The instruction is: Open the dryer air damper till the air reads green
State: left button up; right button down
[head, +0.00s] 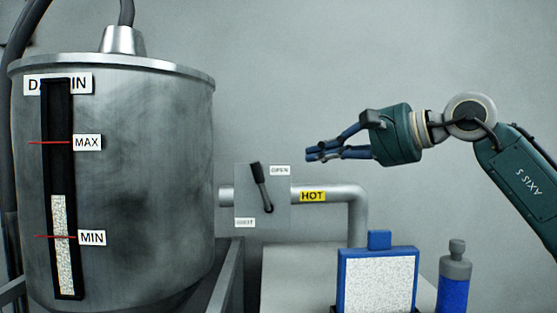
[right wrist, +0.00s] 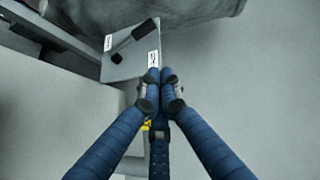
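The damper lever (head: 260,187) is a dark handle on a grey plate (head: 245,205) on the pipe beside the drum. Its pivot is low on the plate and its handle points up and slightly left. An OPEN label (head: 280,170) is at the plate's upper right and a label that seems to read SHUT (head: 245,222) at its lower left. My right gripper (head: 310,154) is right of the lever, apart from it, with its blue fingers together and empty. The right wrist view shows the lever (right wrist: 132,40) beyond the fingertips (right wrist: 160,76). My left gripper is out of view. No green air reading shows.
A large metal drum (head: 150,160) with a level window (head: 64,180) stands at the left. A pipe with a yellow HOT label (head: 312,196) bends down right of the plate. A blue-framed container (head: 378,280) and a blue bottle (head: 454,285) stand below my right arm.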

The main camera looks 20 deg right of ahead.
aim_at(259, 164)
jog(key=w+a+f+p, duration=0.2)
jog(key=w+a+p, duration=0.1)
jog(key=w+a, duration=0.2)
jog(key=shift+w+a+f, duration=0.2)
jog(key=shift+a, duration=0.7)
jog(key=shift+w, duration=0.1)
jog(key=a, duration=0.2)
jog(key=a+p, duration=0.1)
jog(key=shift+w+a+f+n+g+h, duration=0.1)
jog(key=shift+w+a+n+g+h, duration=0.2)
jog(key=shift+w+g+h, duration=0.1)
jog(key=shift+w+a, duration=0.15)
jog(key=shift+a, duration=0.15)
jog(key=shift+d, duration=0.2)
